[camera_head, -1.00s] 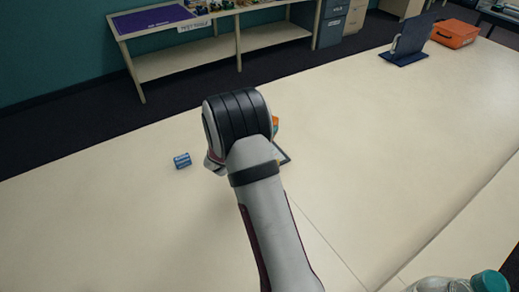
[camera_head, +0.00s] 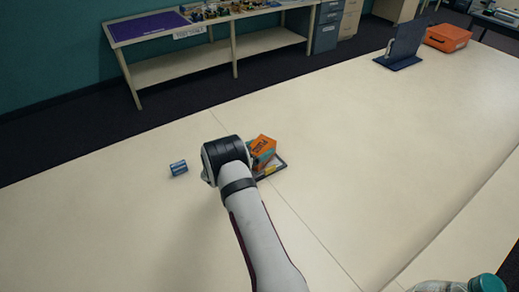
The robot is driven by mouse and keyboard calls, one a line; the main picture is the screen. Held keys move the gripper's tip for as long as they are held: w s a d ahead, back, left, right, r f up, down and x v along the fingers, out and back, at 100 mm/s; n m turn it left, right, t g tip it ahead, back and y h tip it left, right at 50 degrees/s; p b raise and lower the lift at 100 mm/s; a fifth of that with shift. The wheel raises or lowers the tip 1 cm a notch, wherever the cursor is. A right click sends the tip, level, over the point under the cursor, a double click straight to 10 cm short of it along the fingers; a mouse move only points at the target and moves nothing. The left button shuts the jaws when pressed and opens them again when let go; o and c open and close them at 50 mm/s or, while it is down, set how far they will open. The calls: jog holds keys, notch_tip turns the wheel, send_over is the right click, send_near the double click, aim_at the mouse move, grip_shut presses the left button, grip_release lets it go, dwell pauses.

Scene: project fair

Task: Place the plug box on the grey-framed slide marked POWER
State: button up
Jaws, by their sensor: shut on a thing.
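The orange and teal plug box (camera_head: 263,148) shows just right of my wrist, tilted in the picture, with dark lettering too small to read. It is over the grey-framed slide (camera_head: 281,164), whose right part and a yellow patch show below it. I cannot tell whether the box touches the slide. My gripper (camera_head: 228,157) is mostly hidden behind my dark wrist joint, and its fingertips are out of sight. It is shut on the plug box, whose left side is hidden. No POWER marking is legible on the slide.
A small blue box (camera_head: 178,168) lies on the cream table left of my wrist. A dark stand (camera_head: 402,50) and orange case (camera_head: 447,38) are at the far right. A teal-capped bottle (camera_head: 460,286) is at the lower right. The table between is clear.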

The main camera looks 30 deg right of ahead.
jog(key=shift+f, duration=0.2)
jog(key=shift+f, duration=0.1)
jog(key=o, duration=1.4)
jog(key=v, duration=1.2)
jog(key=s+a+r+g+y, duration=0.1)
jog(key=s+r+g+y, duration=0.15)
jog(key=s+r, duration=0.5)
jog(key=s+r+g+y, duration=0.1)
jog(key=s+r+g, duration=0.35)
jog(key=s, duration=0.55)
jog(key=s+a+r+n+t+y, duration=0.1)
jog(key=s+a+n+y, duration=0.6)
jog(key=s+a, duration=1.1)
jog(key=a+r+y, duration=0.1)
jog(key=y, duration=0.3)
jog(key=shift+s+n+t, duration=0.3)
jog(key=shift+s+n, duration=0.05)
jog(key=shift+n, duration=0.05)
